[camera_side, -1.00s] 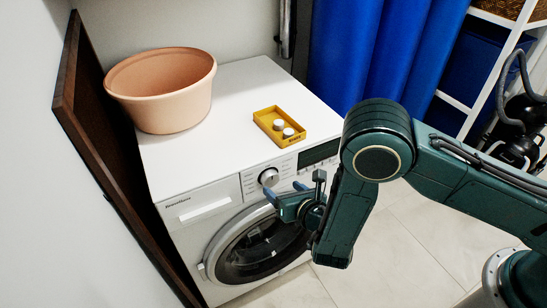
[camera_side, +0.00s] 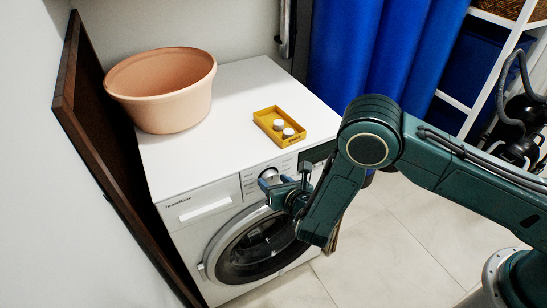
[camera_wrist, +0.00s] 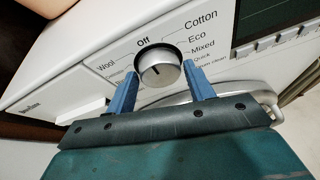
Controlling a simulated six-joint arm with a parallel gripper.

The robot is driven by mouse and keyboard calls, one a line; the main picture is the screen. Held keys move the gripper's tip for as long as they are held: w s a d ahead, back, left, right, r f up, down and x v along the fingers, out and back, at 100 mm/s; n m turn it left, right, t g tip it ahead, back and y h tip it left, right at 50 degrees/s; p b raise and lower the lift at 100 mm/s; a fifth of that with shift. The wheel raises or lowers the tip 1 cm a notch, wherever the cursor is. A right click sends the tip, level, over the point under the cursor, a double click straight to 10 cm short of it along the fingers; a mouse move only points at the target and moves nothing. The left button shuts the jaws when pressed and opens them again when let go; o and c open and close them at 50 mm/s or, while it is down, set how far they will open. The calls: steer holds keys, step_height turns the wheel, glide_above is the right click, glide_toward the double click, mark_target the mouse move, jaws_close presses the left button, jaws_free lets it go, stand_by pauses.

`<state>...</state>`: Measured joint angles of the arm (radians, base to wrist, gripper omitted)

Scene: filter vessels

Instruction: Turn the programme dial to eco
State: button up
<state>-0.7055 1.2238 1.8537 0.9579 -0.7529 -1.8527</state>
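The programme dial (camera_wrist: 159,68) is a round silver knob on the washing machine's white front panel. In the wrist view, Off is printed above it, Wool to its left, and Cotton, Eco (camera_wrist: 196,36), Mixed and Quick to its right. A dark mark shows on the knob's face, but I cannot tell which label it points to. My gripper (camera_wrist: 160,70) is open, with one blue finger to each side of the dial in the wrist view. I see no clear contact. In the side view, my gripper (camera_side: 274,181) is just before the dial, partly covering it.
The washing machine (camera_side: 230,110) carries a peach basin (camera_side: 165,105) and a yellow tray (camera_side: 270,112) with small white items on top. The round door (camera_side: 250,250) is below the gripper. A dark display (camera_wrist: 262,20) is right of the dial. A brown board (camera_side: 95,130) stands at left.

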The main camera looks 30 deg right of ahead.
steer(key=c, duration=0.6)
steer(key=shift+o, duration=0.2)
steer(key=m+y, duration=0.1)
steer(key=m, duration=0.1)
steer(key=m+y, duration=0.1)
steer(key=shift+d+f+m+y, duration=0.1)
steer(key=shift+d+m+y, duration=0.25)
steer(key=shift+m+y, duration=0.05)
steer(key=shift+d+f+m+t+y, duration=0.1)
steer(key=shift+m+t+y, duration=0.15)
steer(key=shift+m+y, duration=0.45)
steer(key=shift+d+f+m+t+y, duration=0.1)
steer(key=shift+m+t+y, duration=0.2)
steer(key=shift+m, duration=1.3)
steer(key=shift+y, duration=0.3)
steer(key=o, duration=1)
